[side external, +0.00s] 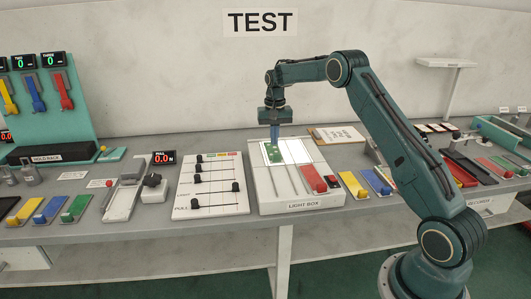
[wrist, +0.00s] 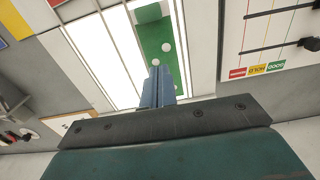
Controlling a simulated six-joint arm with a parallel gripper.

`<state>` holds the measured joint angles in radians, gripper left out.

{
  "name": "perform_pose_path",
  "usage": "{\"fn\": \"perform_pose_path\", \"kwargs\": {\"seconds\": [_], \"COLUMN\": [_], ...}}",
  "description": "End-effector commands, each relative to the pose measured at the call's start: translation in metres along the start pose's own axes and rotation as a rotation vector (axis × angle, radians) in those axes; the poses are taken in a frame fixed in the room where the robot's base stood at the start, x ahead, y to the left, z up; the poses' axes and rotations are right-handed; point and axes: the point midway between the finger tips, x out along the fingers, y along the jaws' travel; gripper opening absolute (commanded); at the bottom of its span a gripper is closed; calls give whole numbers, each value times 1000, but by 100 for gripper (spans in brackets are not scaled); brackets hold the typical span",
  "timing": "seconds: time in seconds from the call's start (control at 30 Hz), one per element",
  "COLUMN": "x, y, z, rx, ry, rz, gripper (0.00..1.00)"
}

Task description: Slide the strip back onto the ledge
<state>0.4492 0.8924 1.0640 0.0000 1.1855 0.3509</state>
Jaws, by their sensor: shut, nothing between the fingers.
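The green strip (side external: 271,153) lies at the left side of the lit panel on the light box (side external: 268,199). In the wrist view the strip (wrist: 155,38) shows pale round spots, and its near part is hidden behind my fingers. My gripper (side external: 275,146) points down over the strip, shut and empty. In the wrist view my gripper (wrist: 158,68) has its blue fingers together over the strip; I cannot tell whether the tips touch it. I cannot make out for sure which part is the ledge.
A red block (side external: 313,178) sits on the light box's right side. A slider panel (side external: 210,207) stands left of the box. Yellow (side external: 352,184) and blue (side external: 376,181) pieces lie to its right. A clipboard (side external: 337,135) lies behind.

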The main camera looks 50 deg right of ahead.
Motion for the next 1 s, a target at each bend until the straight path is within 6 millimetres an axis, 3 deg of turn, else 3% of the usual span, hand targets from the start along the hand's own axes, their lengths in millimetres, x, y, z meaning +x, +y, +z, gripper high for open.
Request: {"fn": "perform_pose_path", "kwargs": {"seconds": [0.2,0.63,1.0], "x": [34,30,30], "y": [0,-1,0], "z": [1,32,40], "rx": [0,-1,1], "ry": [-2,2,3], "rz": [1,1,0], "gripper": [0,0,0]}}
